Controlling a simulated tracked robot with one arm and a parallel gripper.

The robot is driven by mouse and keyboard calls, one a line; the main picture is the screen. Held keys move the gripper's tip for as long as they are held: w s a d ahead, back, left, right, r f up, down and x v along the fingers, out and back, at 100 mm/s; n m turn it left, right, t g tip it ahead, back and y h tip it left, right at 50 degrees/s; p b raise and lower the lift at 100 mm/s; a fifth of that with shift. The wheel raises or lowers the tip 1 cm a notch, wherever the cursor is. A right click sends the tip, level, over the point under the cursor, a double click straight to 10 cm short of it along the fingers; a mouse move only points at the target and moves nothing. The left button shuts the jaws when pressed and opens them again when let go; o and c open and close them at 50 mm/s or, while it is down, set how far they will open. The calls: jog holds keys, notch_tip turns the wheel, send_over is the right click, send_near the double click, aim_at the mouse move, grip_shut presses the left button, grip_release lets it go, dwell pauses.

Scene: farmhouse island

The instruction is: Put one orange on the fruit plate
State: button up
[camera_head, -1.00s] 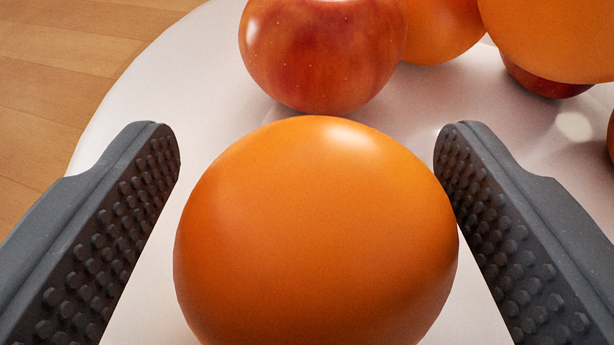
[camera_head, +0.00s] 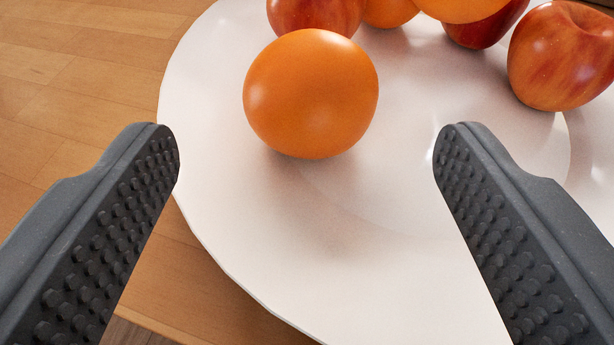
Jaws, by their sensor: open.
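An orange (camera_head: 311,94) rests on the white fruit plate (camera_head: 330,260), towards its left side. My gripper (camera_head: 306,150) is open, its two dark studded fingers wide apart at the left and right of the view. Nothing is held between them.
A red apple (camera_head: 316,14) is just behind the orange, partly hidden by it. More oranges (camera_head: 462,8) and another apple (camera_head: 563,55) sit at the back and right of the plate. Wooden surface (camera_head: 75,90) lies at left, with its edge at the lower left.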

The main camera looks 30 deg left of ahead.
jog(key=shift+v, duration=0.9)
jog(key=w+d+r+m+t+h, duration=0.1)
jog(key=w+d+r, duration=0.1)
jog(key=d+r, duration=0.8)
jog(key=w+d+r+m+t, duration=0.1)
jog(key=d+r, duration=0.7)
jog(key=r, duration=0.5)
jog(key=s+d+r+m+h, duration=0.2)
jog(key=s+d+r, duration=0.4)
jog(key=d+r, duration=0.3)
jog(key=s+d+r+m+t+h, duration=0.1)
jog(key=s+d+r+h, duration=0.2)
jog(key=s+d+r, duration=0.3)
jog(key=d+r, duration=0.3)
jog(key=d, duration=0.3)
jog(key=shift+s+d+m+h, duration=0.2)
jog(key=shift+s+m+h, duration=0.1)
jog(key=shift+m, duration=0.1)
